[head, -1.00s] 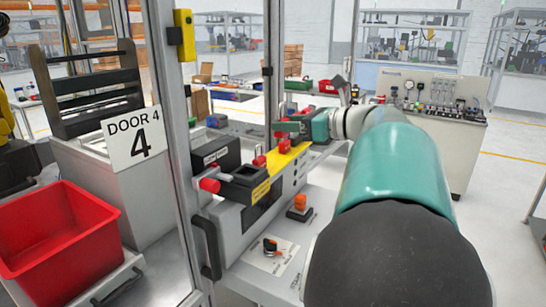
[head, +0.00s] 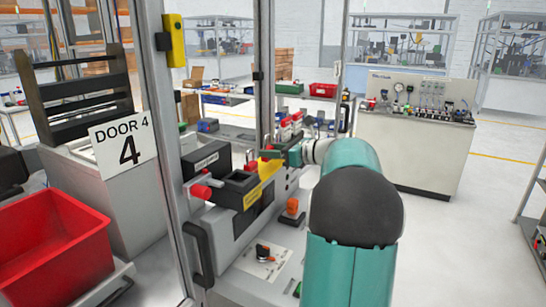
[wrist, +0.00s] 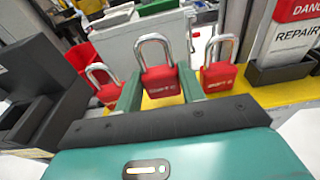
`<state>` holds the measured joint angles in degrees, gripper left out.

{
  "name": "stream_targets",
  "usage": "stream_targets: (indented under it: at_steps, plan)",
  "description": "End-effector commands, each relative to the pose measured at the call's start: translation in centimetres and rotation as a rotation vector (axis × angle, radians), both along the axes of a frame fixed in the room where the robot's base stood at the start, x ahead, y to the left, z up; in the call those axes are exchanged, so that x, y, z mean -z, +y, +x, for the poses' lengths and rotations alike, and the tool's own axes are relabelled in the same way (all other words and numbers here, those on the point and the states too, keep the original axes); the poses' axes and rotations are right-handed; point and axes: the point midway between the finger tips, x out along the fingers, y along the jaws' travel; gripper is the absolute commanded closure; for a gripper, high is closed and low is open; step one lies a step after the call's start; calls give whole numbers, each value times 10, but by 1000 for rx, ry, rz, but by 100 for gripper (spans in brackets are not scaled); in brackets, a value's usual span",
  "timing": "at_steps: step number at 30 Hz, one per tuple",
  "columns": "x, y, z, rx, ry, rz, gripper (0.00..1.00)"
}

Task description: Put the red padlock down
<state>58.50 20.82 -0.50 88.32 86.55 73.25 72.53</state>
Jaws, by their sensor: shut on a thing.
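My gripper (head: 277,153) is at the far end of the yellow-topped fixture (head: 268,172) in the head view. In the wrist view its two green fingers (wrist: 160,88) are shut on a red padlock (wrist: 161,74). This padlock has a silver shackle pointing up and sits between two other red padlocks, one on the left (wrist: 108,93) and one on the right (wrist: 219,76). The fingers partly hide the held padlock's sides. I cannot tell whether its underside touches the yellow surface. In the head view the held padlock is too small to make out clearly.
A black box-like holder (head: 239,184) and a red knob (head: 201,191) sit on the fixture's near end. A sign and dark tray (wrist: 284,72) are right in the wrist view.

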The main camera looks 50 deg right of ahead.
Motion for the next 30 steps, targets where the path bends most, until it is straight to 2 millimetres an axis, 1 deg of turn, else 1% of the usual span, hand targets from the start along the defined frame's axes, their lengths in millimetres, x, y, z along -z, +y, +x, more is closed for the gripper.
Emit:
stream_targets:
  at_steps: [1,3,15,16,18,19,27,30]
  plan:
    - [9,0,0,0,1,4,85]
    - [16,0,0,0,0,3,85]
    - [22,0,0,0,-1,1,85]
    - [22,0,0,0,-1,0,57]
    - [22,0,0,0,-1,0,43]
    - [22,1,0,0,-1,0,39]
    - [21,0,-1,0,-1,0,39]
    - [16,0,-1,0,-1,-1,39]
